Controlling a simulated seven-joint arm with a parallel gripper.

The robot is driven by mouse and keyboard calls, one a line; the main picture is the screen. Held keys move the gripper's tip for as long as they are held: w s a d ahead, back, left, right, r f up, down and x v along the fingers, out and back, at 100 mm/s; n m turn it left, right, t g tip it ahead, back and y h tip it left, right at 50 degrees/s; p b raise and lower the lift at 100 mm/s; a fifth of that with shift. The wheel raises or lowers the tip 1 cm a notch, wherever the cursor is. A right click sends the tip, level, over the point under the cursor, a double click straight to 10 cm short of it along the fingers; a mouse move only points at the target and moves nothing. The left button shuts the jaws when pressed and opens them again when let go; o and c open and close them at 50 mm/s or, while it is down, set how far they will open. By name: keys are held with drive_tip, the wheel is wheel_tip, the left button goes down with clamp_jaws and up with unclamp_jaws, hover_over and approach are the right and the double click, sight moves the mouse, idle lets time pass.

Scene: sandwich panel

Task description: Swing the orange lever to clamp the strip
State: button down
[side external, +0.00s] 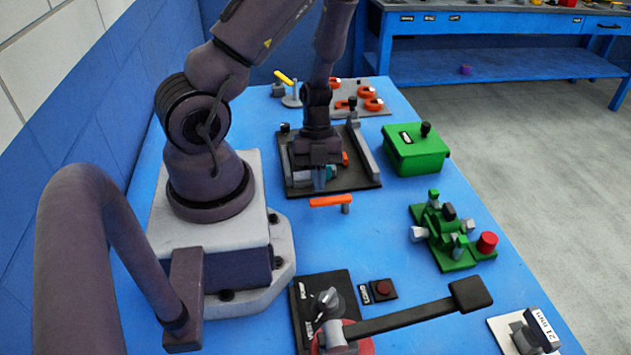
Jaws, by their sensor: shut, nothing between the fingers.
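An orange lever (330,201) lies level on a short grey post on the blue table, just in front of a black base plate (362,184). My gripper (319,188) points down over the front part of that plate, behind the lever in this view. Its fingers are together, with nothing seen between them. A grey and teal part (302,177) lies on the plate beside the fingers, and a small orange-red piece (345,158) shows just right of my gripper. My gripper hides part of the plate, and I cannot make out the strip clearly.
A grey bar (364,152) runs along the plate's right side. A green box (416,152) and a green fixture (452,236) stand to the right. A black panel with a long lever arm (405,317) lies in front. Blue table is bare between the orange lever and green fixture.

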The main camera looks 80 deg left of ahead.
drive_tip(key=a+r+y, duration=0.1)
drive_tip(key=a+r, duration=0.1)
drive_tip(key=w+a+r+n+t, duration=0.1)
drive_tip(key=a+r, duration=0.1)
drive_tip(key=r, duration=0.1)
drive_tip(key=w+a+r+y, duration=0.1)
drive_tip(key=a+r, duration=0.2)
drive_tip(key=shift+w+r+n+t+y, duration=0.1)
drive_tip(key=shift+w+n+t+y, duration=0.1)
drive_tip(key=shift+n+t+y, duration=0.15)
drive_tip(key=w+a+r+n+t+y, duration=0.3)
drive_tip(key=w+r+n+y, duration=0.35)
drive_tip(key=r+n, duration=0.35)
drive_tip(key=s+d+r+n+h, duration=0.1)
drive_tip(key=s+d+r+n, duration=0.1)
drive_tip(key=d+r, duration=0.2)
drive_tip(key=s+d+r+n+t+h, duration=0.1)
drive_tip(key=s+d+r+n+h, duration=0.1)
drive_tip(key=d, duration=0.9)
drive_tip(key=s+d+r+n+h, duration=0.1)
drive_tip(key=s+d+r+n, duration=0.2)
drive_tip(key=d+r, duration=0.4)
drive_tip(key=shift+s+d+h, duration=0.25)
drive_tip(key=shift+s+h, duration=0.15)
